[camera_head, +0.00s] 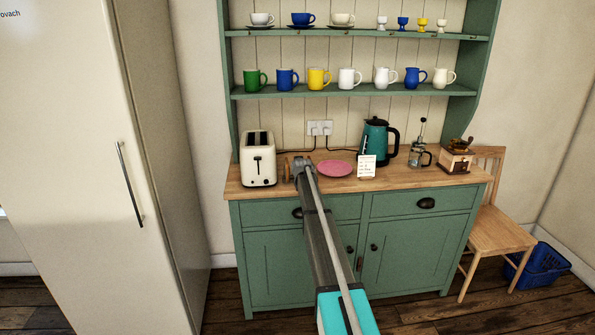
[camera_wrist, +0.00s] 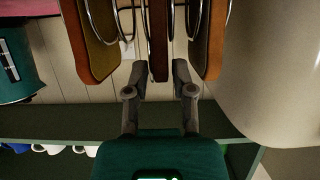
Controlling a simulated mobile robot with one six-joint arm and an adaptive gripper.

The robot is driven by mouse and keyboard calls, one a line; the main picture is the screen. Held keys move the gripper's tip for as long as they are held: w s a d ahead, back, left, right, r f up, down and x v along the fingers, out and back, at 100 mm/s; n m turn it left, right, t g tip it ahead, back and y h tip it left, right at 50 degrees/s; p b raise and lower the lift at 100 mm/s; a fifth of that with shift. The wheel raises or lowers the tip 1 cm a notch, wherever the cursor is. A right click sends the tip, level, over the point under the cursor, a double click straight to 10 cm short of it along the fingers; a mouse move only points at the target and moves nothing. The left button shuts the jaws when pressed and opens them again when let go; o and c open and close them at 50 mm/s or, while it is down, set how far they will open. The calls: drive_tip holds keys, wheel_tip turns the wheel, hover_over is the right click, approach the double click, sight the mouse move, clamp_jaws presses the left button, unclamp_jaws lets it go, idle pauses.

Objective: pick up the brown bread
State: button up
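In the wrist view, several bread slices stand in a wire rack (camera_wrist: 138,20) at the top. The left slice (camera_wrist: 90,50) and the right slice (camera_wrist: 208,45) show brown faces with orange-brown crusts. The middle slice (camera_wrist: 158,45) shows mostly its narrow edge. Contact is not clear. In the head view, my gripper (camera_head: 303,164) is above the counter, largely covering the rack and bread.
A cream toaster (camera_head: 258,158) stands close left of the gripper. A pink plate (camera_head: 336,168), a card (camera_head: 366,167) and a teal kettle (camera_head: 375,140) are to the right on the wooden counter (camera_head: 405,179). Shelves with mugs (camera_head: 318,79) hang above. A fridge (camera_head: 90,150) is at left.

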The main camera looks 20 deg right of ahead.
drive_tip(key=shift+c, duration=1)
drive_tip(key=shift+r, duration=0.2)
wheel_tip(320, 180, up, 18)
drive_tip(key=p, duration=1.8)
drive_tip(key=shift+f, duration=0.25)
wheel_tip(320, 180, down, 4)
drive_tip(key=b, duration=0.3)
drive_tip(key=shift+w+r, duration=0.1)
drive_tip(key=shift+r, duration=0.15)
